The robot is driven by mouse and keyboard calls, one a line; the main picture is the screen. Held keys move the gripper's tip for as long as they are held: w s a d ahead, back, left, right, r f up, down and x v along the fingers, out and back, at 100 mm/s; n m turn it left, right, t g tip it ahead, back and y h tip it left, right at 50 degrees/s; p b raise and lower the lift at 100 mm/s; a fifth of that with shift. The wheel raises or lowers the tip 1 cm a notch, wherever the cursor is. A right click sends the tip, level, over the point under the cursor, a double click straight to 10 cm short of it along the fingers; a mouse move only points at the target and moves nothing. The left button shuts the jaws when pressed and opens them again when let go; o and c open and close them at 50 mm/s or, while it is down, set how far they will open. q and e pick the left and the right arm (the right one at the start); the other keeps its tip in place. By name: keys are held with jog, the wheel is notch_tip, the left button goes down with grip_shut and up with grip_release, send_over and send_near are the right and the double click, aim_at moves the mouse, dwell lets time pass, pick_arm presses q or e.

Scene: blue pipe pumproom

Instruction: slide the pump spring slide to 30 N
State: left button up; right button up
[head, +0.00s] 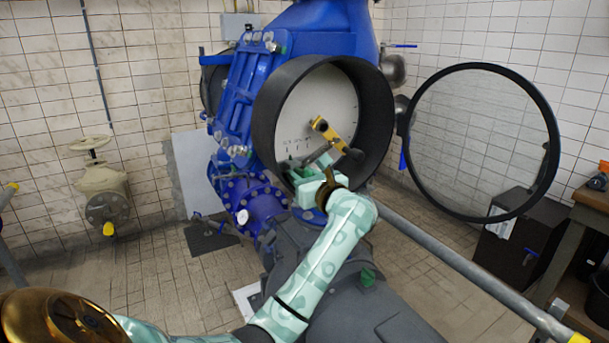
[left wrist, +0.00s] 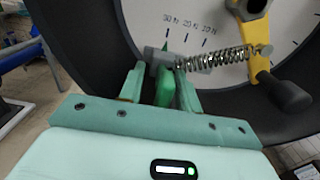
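The pump spring slide is a grey block (left wrist: 192,61) with a green tab (left wrist: 164,86), on the pale dial inside a dark round housing (head: 265,125). A coil spring (left wrist: 232,56) runs right from the block to a small pin. Marks for 30 N, 20 N and 10 N stand above it, left to right; the block's left end lies below the 30 N mark. My left gripper (head: 312,172) is at the slide; in the left wrist view its fingers (left wrist: 163,88) stand either side of the tab, seemingly with a narrow gap at left. My right gripper is not in view.
A yellow lever (head: 328,133) with a black knob is on the dial, right of my gripper. The round glass cover (head: 480,140) hangs open to the right. A grey rail (head: 450,262) crosses at lower right. Blue pump casing (head: 245,85) stands left of the housing.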

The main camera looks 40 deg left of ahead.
pick_arm(q)
jog(key=shift+d, duration=0.1)
jog(key=shift+d, duration=0.25)
jog(key=v, duration=1.5)
jog(key=shift+s+d+b, duration=0.25)
jog(key=shift+d+b, duration=0.05)
jog(key=shift+b, duration=0.1)
jog(key=shift+r, duration=0.1)
